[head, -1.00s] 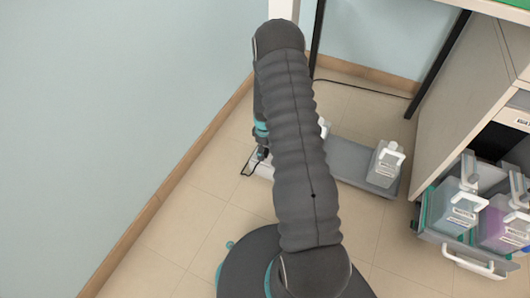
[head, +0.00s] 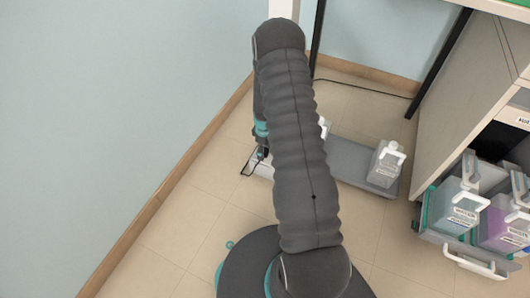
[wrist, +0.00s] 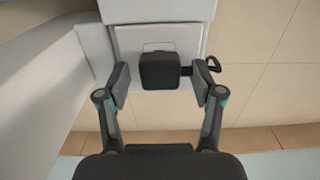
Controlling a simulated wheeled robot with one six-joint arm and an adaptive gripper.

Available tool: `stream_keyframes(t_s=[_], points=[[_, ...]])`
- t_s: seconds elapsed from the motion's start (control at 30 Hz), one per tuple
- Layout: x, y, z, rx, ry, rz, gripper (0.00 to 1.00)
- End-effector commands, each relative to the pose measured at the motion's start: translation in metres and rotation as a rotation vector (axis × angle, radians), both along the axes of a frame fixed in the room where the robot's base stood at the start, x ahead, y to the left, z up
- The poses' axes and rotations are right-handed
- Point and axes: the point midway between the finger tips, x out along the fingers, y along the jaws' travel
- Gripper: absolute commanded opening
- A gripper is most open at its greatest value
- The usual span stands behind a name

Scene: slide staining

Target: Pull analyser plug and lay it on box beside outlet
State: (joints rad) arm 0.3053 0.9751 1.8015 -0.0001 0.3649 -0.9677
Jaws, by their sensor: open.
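The black, squarish plug (wrist: 160,71) shows near the middle of the wrist view, against a pale square plate (wrist: 128,42). A dark cord loop (wrist: 215,64) shows to its right, past the right finger. My gripper (wrist: 160,80) is open, one finger on each side of the plug, with a small gap at the left. I cannot tell whether the right finger touches. In the head view my gripper (head: 263,153) is low, above a white block (head: 265,170) on the floor, with a thin black cord (head: 246,166) beside it. The arm hides much there.
A grey tray (head: 352,160) on the floor holds a clear white-handled container (head: 385,165). A cabinet (head: 465,100) with an open drawer (head: 455,238) of bottles stands at right. The wall (head: 110,110) is close on the left. A cable (head: 360,87) runs along the back floor.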

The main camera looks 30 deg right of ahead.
Motion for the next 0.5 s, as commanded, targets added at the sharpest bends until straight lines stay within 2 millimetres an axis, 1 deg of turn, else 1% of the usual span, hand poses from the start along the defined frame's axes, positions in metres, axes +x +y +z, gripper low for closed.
stream_keyframes(t_s=[0.17, 0.27, 0.3, 0.37, 0.4, 0.43, 0.5], points=[[-0.0001, -0.0001, 0.0002, 0.000, 0.000, 0.000, 0.67], [0.0000, 0.0000, 0.0002, 0.000, 0.000, 0.000, 0.44], [0.0000, 0.0000, 0.0003, 0.000, 0.000, 0.000, 0.34], [0.0000, 0.0000, 0.0002, 0.000, 0.000, 0.000, 0.19], [0.0000, 0.0000, 0.0002, 0.000, 0.000, 0.000, 0.09], [0.0000, 0.0000, 0.0002, 0.000, 0.000, 0.000, 0.02], [0.0000, 0.0000, 0.0002, 0.000, 0.000, 0.000, 0.00]])
